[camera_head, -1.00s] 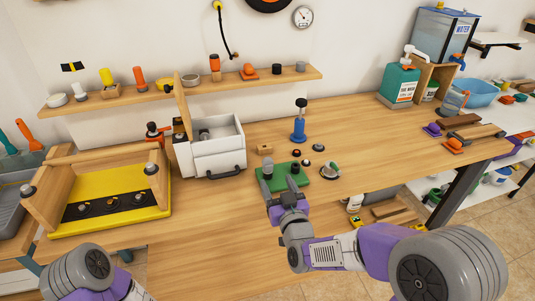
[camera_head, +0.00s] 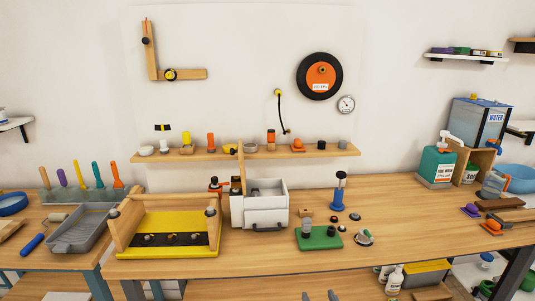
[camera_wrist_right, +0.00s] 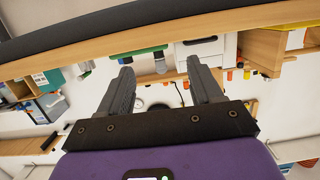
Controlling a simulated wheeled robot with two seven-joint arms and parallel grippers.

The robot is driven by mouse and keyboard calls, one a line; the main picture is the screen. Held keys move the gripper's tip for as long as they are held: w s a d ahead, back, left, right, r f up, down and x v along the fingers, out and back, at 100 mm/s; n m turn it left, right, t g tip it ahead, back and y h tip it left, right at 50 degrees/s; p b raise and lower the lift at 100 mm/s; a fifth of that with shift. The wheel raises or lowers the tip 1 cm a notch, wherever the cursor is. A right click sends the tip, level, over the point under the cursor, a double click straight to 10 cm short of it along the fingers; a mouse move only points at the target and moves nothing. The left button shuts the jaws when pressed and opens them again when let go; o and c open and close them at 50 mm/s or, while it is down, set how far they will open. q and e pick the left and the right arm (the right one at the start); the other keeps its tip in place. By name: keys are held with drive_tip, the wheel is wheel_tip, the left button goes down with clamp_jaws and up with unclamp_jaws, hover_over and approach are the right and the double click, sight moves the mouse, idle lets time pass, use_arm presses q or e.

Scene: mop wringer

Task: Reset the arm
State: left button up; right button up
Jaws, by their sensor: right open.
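My right gripper (camera_head: 319,296) shows only as two grey fingertips at the bottom edge of the head view, in front of the workbench (camera_head: 240,262) and below its front edge in the picture. In the right wrist view the gripper (camera_wrist_right: 160,66) has its two fingers spread apart, with nothing between them. The rest of the right arm is out of the head view. My left arm and gripper are not in view.
On the bench stand a yellow tray with a wooden frame (camera_head: 183,220), a white drawer box (camera_head: 262,212), a green board (camera_head: 319,239) and a blue plunger (camera_head: 338,192). A lower shelf (camera_head: 255,289) holds white bottles (camera_head: 395,278). The bench's right middle is clear.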

drive_tip(key=s+f+m+g+p, duration=0.1)
drive_tip(key=s+f+g+p, duration=0.5)
drive_tip(key=f, duration=1.2)
drive_tip(key=s+a+f+m+g+y, duration=0.1)
drive_tip(key=s+a+f+g, duration=0.1)
drive_tip(key=s, duration=0.7)
drive_tip(key=s+a+f+m+g+y+p, duration=0.1)
drive_tip(key=s+a+f+g, duration=0.1)
drive_tip(key=s+f+g, duration=0.3)
drive_tip(key=s+g, duration=0.2)
drive_tip(key=s, duration=0.2)
drive_tip(key=shift+f+m+y+p, duration=0.25)
drive_tip(key=shift+m+y+p, duration=0.05)
